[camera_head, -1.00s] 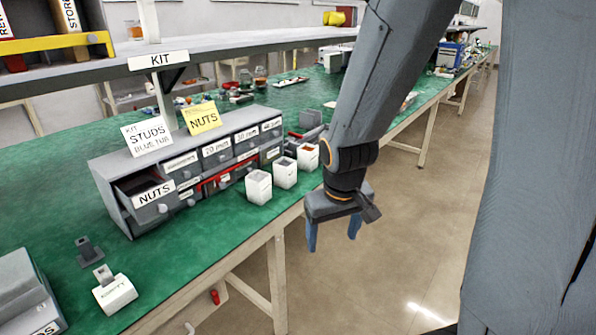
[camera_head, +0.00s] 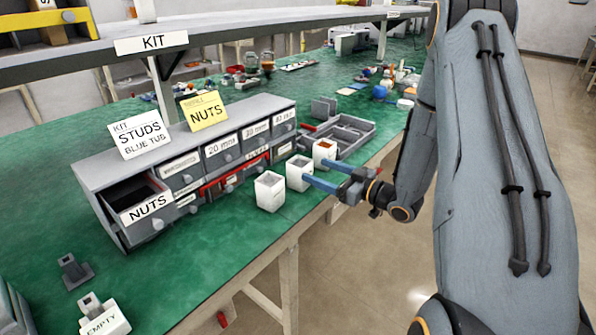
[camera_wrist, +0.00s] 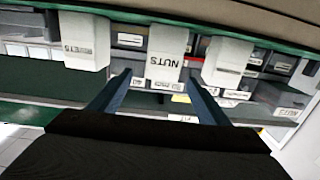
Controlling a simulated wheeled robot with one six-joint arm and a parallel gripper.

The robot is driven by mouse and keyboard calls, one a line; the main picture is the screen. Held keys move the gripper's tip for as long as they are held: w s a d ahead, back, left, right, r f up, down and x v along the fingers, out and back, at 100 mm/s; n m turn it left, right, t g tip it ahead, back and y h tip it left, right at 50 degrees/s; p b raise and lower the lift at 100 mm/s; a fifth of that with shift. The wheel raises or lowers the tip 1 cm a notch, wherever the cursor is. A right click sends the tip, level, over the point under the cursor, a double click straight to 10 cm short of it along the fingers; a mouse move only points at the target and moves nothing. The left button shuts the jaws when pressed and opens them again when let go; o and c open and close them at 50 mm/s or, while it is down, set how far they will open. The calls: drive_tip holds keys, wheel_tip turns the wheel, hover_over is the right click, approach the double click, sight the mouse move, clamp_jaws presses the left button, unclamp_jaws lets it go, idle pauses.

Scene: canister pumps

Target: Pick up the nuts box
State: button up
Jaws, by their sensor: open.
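Three small white open-topped boxes stand in a row along the front edge of the green table. In the wrist view the middle box is the nuts box (camera_wrist: 163,60), with NUTS on its face. It appears to be the middle white box (camera_head: 298,174) in the head view. My gripper (camera_head: 311,171) is open and level, its blue fingers pointing at this box from the aisle side. In the wrist view my gripper (camera_wrist: 158,78) has one fingertip towards each side of the box. I cannot tell whether the fingers touch it.
White boxes stand close on both sides, one nearer (camera_head: 270,191) and one farther (camera_head: 325,152). Behind them is a grey drawer cabinet (camera_head: 105,165) with an open NUTS drawer (camera_head: 147,207). A grey divided tray (camera_head: 352,130) lies beyond. The aisle floor is clear.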

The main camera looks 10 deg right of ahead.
sight(300, 161)
drive_tip(key=shift+x, duration=1.1)
drive_tip(key=p+x, duration=0.2)
drive_tip(key=x, duration=0.3)
drive_tip(key=shift+w+a, duration=0.1)
drive_tip(key=shift+a, duration=0.3)
drive_tip(key=shift+c, duration=0.2)
drive_tip(key=c, duration=1.3)
